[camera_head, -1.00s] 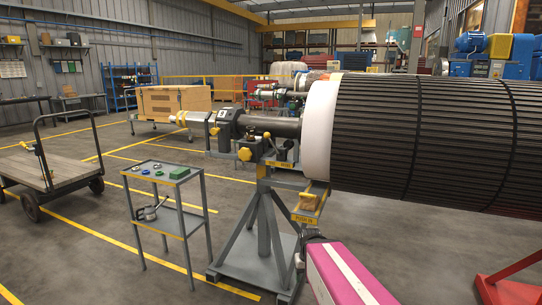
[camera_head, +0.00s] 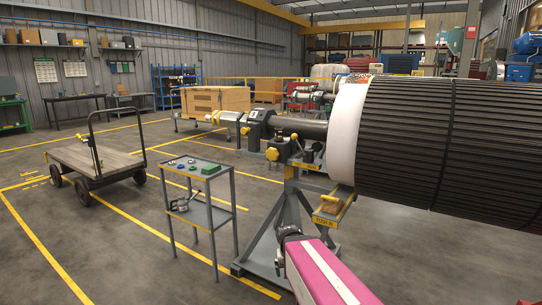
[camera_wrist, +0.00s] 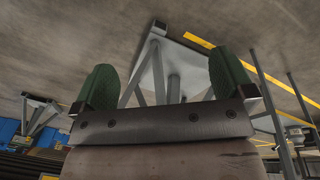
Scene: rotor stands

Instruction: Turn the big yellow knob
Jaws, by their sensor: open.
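A yellow knob (camera_head: 272,154) sits on the side of the rotor stand (camera_head: 284,215), under the shaft end. A smaller yellow knob (camera_head: 294,136) shows just above and to its right; I take the lower, larger one as the big knob. My gripper shows in the wrist view (camera_wrist: 166,68) with its two green fingers wide apart and nothing between them. Past the fingers are the floor and the grey legs of a stand. No yellow knob shows in the wrist view. In the head view my pink arm is low in front of the stand, below the knob and apart from it.
A large ribbed rotor (camera_head: 425,140) with a white end lies right of the stand. A grey two-shelf cart (camera_head: 196,213) with small parts stands left of the stand. A flat trolley (camera_head: 100,160) is farther left. Open floor lies at the front left.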

